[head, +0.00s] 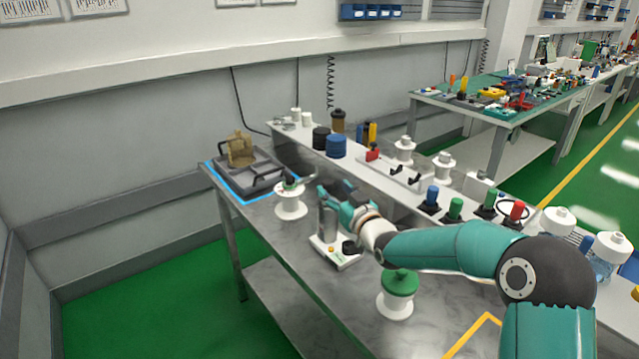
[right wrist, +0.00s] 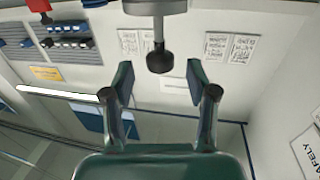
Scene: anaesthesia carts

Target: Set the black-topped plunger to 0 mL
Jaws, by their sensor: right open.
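The black-topped plunger (right wrist: 160,59) shows in the right wrist view as a round black knob on a thin rod. The rod runs into a grey body (right wrist: 155,5) at the top edge of that view. My right gripper (right wrist: 160,78) is open, its two fingers on either side of the knob with a gap to each. In the head view the right gripper (head: 336,194) is over a grey cylinder (head: 328,224) on a white base (head: 334,254). The gripper hides what is on top of the cylinder. Any scale marking is too small to read. My left gripper is in neither view.
A white spool-shaped stand (head: 290,206) is left of the gripper. A green-topped one (head: 397,296) is nearer the front. A dark tray (head: 262,172) lies at the far left. A raised shelf (head: 385,182) with caps and knobs runs along the back.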

